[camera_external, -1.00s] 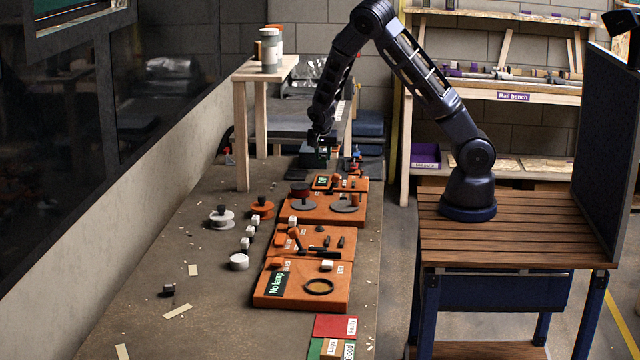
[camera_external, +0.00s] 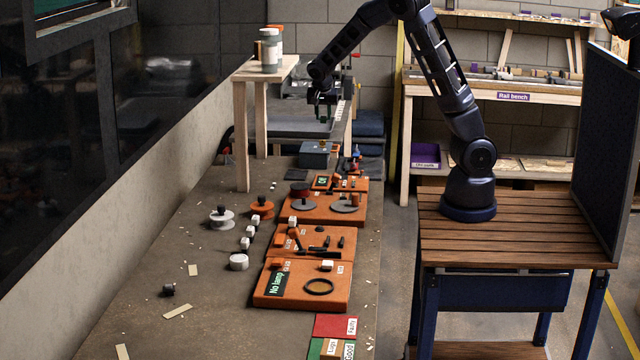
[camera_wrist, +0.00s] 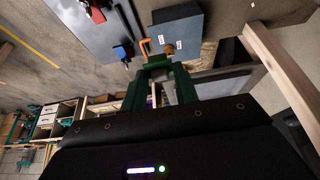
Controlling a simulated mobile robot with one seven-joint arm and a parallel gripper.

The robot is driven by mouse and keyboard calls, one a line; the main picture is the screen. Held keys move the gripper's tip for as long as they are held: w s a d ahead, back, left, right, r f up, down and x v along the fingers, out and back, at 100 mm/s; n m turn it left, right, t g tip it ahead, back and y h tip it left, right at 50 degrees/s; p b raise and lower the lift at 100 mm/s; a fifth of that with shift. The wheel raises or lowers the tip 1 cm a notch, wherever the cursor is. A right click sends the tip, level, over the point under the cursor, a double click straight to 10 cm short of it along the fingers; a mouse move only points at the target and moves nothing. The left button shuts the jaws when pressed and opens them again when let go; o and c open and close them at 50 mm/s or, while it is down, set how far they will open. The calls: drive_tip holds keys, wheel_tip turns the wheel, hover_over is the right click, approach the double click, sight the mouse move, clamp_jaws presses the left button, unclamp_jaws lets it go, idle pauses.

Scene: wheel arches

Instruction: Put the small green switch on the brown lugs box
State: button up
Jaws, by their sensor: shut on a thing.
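My gripper (camera_external: 322,106) hangs in the air above the blue-grey box (camera_external: 315,153) at the far end of the bench. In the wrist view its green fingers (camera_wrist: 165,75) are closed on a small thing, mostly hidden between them. I cannot make out for certain that it is the green switch, and no separate green switch is clear elsewhere.
Several orange boards, such as the No lamp board (camera_external: 335,292), line the bench's right side. White and grey parts stand left of them. A red Faulty area (camera_external: 335,326) adjoins the Lugs area. A wooden stand (camera_external: 265,75) with jars is left of my gripper.

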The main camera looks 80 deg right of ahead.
drive_tip(key=w+a+n+t, duration=0.1)
drive_tip(key=w+a+n, duration=0.2)
drive_tip(key=w+a, duration=0.55)
drive_tip(key=w+a+f+n+t+y, duration=0.1)
drive_tip(key=w+a+n, duration=0.2)
drive_tip(key=a, duration=1.1)
drive_tip(key=w+a+n+t, duration=0.1)
drive_tip(key=w+a+n, duration=0.3)
drive_tip(key=a, duration=0.7)
drive_tip(key=w+a+r+n+t+y, duration=0.1)
drive_tip(key=w+a+n, duration=0.1)
drive_tip(key=a, duration=1.3)
drive_tip(key=w+a+r+n+y, duration=0.1)
drive_tip(key=w+a, duration=0.1)
drive_tip(key=a, duration=1.2)
drive_tip(key=s+a+r+n, duration=0.1)
drive_tip(key=s+a, duration=0.1)
drive_tip(key=a, duration=0.7)
drive_tip(key=s+a+r+n, duration=0.1)
drive_tip(key=s+a+n, duration=0.1)
drive_tip(key=a, duration=0.7)
wheel_tip(320, 180, up, 4)
drive_tip(key=n+y, duration=0.3)
drive_tip(key=n, duration=0.4)
hover_over(327, 347)
drive_tip(key=s, duration=0.2)
drive_tip(key=f, duration=1.9)
drive_tip(key=shift+w+d+f, duration=0.2)
drive_tip(key=shift+d+f, duration=0.05)
drive_tip(key=shift+d, duration=0.05)
